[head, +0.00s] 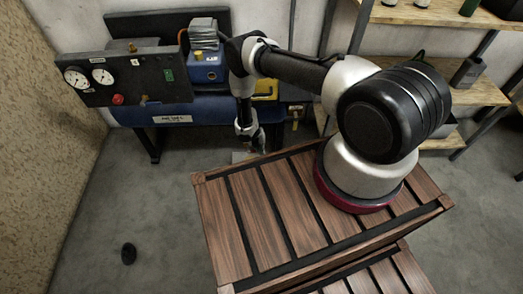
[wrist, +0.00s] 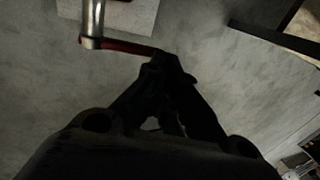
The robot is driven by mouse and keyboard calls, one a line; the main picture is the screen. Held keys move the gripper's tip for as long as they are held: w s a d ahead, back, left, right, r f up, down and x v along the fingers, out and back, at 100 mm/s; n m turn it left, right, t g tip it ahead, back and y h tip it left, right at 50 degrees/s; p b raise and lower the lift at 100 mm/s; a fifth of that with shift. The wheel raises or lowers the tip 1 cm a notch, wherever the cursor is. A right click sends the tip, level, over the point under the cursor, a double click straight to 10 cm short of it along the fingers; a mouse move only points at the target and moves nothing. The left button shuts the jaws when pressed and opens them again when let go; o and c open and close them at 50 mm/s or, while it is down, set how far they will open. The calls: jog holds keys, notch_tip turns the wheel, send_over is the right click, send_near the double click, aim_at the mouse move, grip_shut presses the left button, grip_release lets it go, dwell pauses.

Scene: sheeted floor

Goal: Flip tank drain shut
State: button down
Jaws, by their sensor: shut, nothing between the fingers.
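The blue compressor tank (head: 190,108) with a white label lies on a stand against the back wall. In the wrist view, the drain is a silver pipe end (wrist: 92,18) with a red lever (wrist: 125,47) sticking out to the right, crosswise to the pipe. My gripper (wrist: 168,62) is shut and empty, its fingertips at the lever's free end. I cannot tell whether they touch it. In the head view, my gripper (head: 252,141) is low at the tank's right part, beyond the wooden deck, and the drain cannot be made out there.
A black panel (head: 120,80) with two gauges and a red knob stands at the tank's left. A pale square (wrist: 130,15) lies on the floor below the drain. Wooden shelves (head: 440,85) stand at right. A small dark object (head: 129,253) lies on open floor at left.

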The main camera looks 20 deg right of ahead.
jog(key=v, duration=0.7)
dwell(0.5)
